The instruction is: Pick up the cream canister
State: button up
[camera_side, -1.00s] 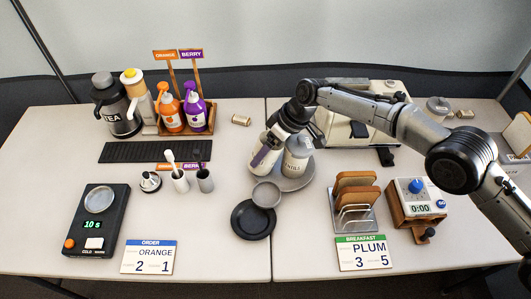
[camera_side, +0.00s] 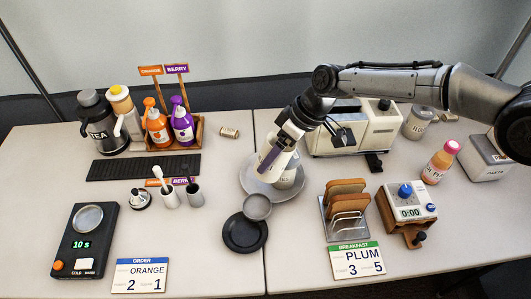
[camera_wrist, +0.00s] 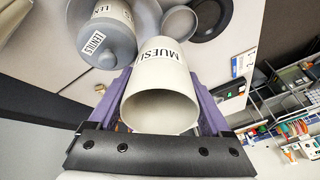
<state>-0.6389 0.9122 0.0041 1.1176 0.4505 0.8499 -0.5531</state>
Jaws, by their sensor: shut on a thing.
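The cream canister (camera_wrist: 160,90), labelled "MUESLI", is between my gripper's purple fingers (camera_wrist: 165,95) in the wrist view. Its dark open mouth faces the camera. In the side view, my gripper (camera_side: 276,157) is shut on the cream canister (camera_side: 283,159) above the round grey tray (camera_side: 256,189). The gripper hides part of the canister, and I cannot tell how far it is from the tray. A grey lidded canister (camera_wrist: 107,38), labelled "LENTILS", stands close beside it.
A toast rack (camera_side: 347,216) and a timer (camera_side: 405,205) are to the right. A toaster (camera_side: 360,135) stands behind.

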aim_at(265, 173)
jog(key=s+d+r+n+h, duration=0.2)
jog(key=s+d+r, duration=0.1)
jog(key=s, duration=0.3)
jog(key=s+d+r+n+h, duration=0.1)
jog(key=s+d+r+n, duration=0.1)
jog(key=s+d+n, duration=0.3)
jog(key=w+a+f, duration=0.2)
jog(key=a, duration=0.1)
jog(key=w+a+f+m, duration=0.1)
jog(key=w+a+f, duration=0.2)
jog(key=a, duration=0.1)
jog(key=w+a+f+m, duration=0.1)
jog(key=w+a+f, duration=0.2)
jog(key=shift+a+f, duration=0.1)
jog(key=shift+a, duration=0.05)
jog(key=shift+w+a+f, duration=0.45)
jog(key=shift+w+f, duration=0.05)
jog(key=shift+f, duration=1.75)
jog(key=shift+f, duration=0.1)
